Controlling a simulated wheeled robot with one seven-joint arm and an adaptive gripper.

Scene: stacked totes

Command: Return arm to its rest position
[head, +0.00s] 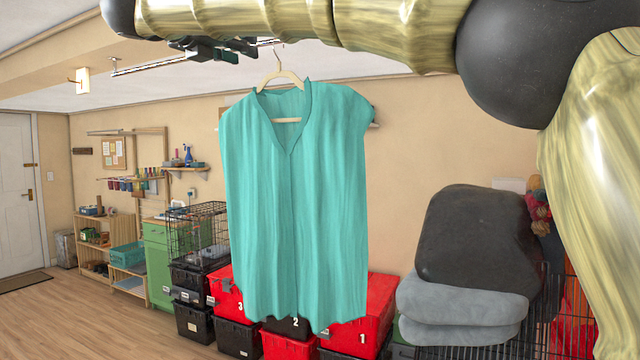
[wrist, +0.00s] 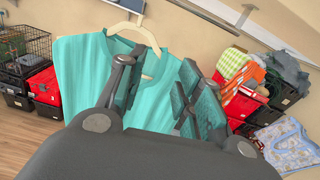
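My gripper (head: 218,48) is high up at the top of the head view, dark, at the end of my arm. In the wrist view its two fingers (wrist: 156,78) stand apart with nothing between them; the garment shows beyond. A teal sleeveless top (head: 295,200) hangs upright on a pale hanger (head: 280,78) to the right of and below my gripper in the head view. The top (wrist: 85,75) and hanger (wrist: 140,32) also show behind the fingers in the wrist view. The hanger's hook reaches up toward a ceiling rail (head: 150,66); my arm hides part of the rail.
Red and black totes (head: 370,310) are stacked below the top. A wire crate (head: 197,232) and green cabinet (head: 158,262) stand left. Dark and grey cushions (head: 475,240) are piled right. The wood floor (head: 90,320) at left is clear, with a door (head: 20,190) beyond.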

